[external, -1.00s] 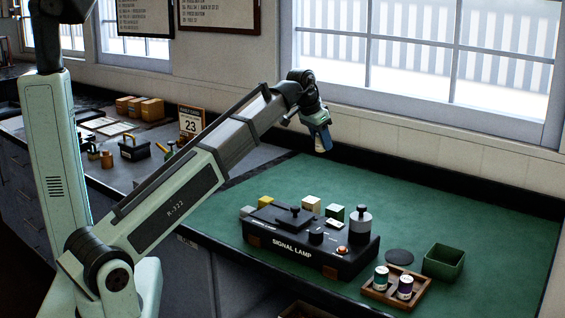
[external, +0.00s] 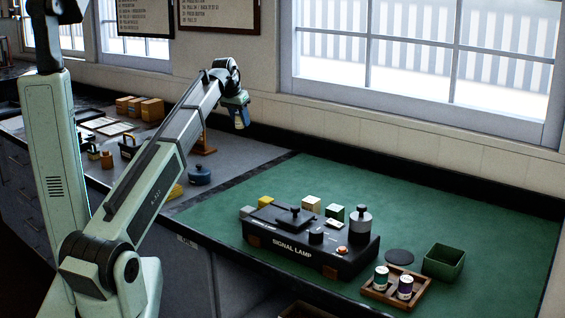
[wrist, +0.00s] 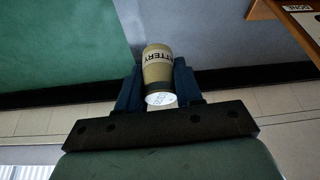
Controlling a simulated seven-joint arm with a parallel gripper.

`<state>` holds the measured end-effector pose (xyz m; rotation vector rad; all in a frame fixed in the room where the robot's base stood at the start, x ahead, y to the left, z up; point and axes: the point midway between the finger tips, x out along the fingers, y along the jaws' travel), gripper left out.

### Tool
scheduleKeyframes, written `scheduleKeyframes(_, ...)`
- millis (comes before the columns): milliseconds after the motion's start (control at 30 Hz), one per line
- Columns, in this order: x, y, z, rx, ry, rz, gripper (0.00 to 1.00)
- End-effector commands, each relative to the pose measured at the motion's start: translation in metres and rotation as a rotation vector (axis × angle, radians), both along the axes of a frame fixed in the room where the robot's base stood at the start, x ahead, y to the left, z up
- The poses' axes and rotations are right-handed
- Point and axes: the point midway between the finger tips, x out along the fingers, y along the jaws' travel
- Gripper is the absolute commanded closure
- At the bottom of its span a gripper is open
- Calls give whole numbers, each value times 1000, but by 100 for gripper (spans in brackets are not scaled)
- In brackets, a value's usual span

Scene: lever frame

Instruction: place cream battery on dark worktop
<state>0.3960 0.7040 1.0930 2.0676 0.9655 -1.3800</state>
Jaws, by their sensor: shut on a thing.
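My gripper (external: 240,116) is raised above the back of the bench, near the join between the green mat and the grey worktop. In the wrist view my gripper (wrist: 158,85) is shut on the cream battery (wrist: 158,66), which has dark lettering and a pale end. The battery is held between the two blue fingers; in the external view I cannot make it out clearly. The dark grey worktop (external: 236,158) lies left of the green mat (external: 400,190); the worktop also shows in the wrist view (wrist: 215,30).
A black signal lamp box (external: 300,240) stands on the mat with small blocks behind it. A wooden tray (external: 375,294) with two batteries and a green bin (external: 444,262) are at right. A blue pot (external: 200,175) sits on the worktop, with clear grey surface right of it.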

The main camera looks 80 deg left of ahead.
Motion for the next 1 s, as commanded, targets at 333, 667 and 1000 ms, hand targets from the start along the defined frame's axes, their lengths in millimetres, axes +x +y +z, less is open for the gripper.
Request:
scheduleKeyframes(333,-113,68,-1,-1,1,157,99)
scheduleKeyframes(667,-222,110,-2,0,0,293,99)
scheduleKeyframes(1000,-279,124,-15,-2,0,361,99)
